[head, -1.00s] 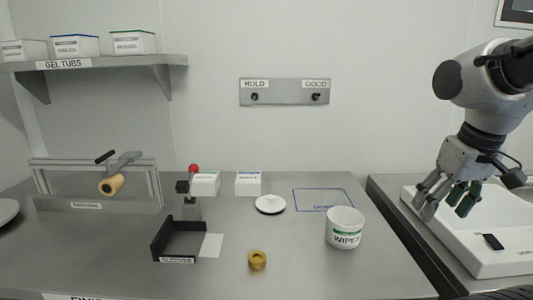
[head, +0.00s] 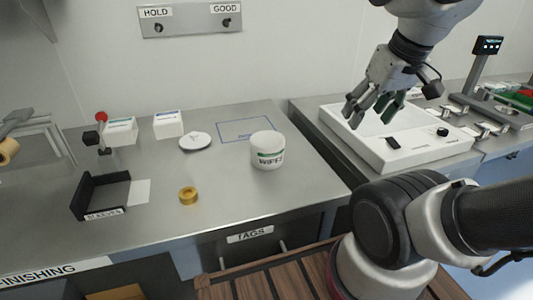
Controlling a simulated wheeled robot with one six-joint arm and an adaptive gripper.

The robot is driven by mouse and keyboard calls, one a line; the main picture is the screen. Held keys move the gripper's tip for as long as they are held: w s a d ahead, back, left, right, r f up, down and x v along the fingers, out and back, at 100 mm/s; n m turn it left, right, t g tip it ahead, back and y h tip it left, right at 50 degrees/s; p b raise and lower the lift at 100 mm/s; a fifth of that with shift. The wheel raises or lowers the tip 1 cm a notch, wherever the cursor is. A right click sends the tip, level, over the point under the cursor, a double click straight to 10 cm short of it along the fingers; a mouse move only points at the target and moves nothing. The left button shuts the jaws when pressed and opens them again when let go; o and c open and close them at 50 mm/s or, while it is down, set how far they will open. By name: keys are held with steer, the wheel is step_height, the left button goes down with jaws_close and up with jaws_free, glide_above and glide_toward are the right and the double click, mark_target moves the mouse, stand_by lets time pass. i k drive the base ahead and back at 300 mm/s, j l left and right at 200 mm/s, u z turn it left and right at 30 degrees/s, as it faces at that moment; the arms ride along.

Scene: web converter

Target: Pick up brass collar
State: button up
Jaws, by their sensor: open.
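The brass collar (head: 188,196) is a small gold ring lying on the steel table (head: 240,198) in the head view, between the black sleeves bracket and the white wipes tub. My gripper (head: 368,119) is open and empty, fingers pointing down. It is well to the right of the collar and further back, above the white tray-like unit. Nothing hides the collar.
The wipes tub (head: 267,150) stands right of the collar, the black bracket (head: 100,196) left. A white lid (head: 195,141) and small white boxes (head: 168,125) lie behind. The white unit (head: 420,152) sits on the right-hand counter. The table in front of the collar is clear.

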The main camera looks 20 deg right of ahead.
mark_target(188, 195)
steer(key=k+j, duration=0.1)
steer(key=j, duration=0.3)
steer(key=k+j, duration=0.1)
steer(key=j, duration=0.3)
steer(key=k+j, duration=0.1)
steer(key=j, duration=0.3)
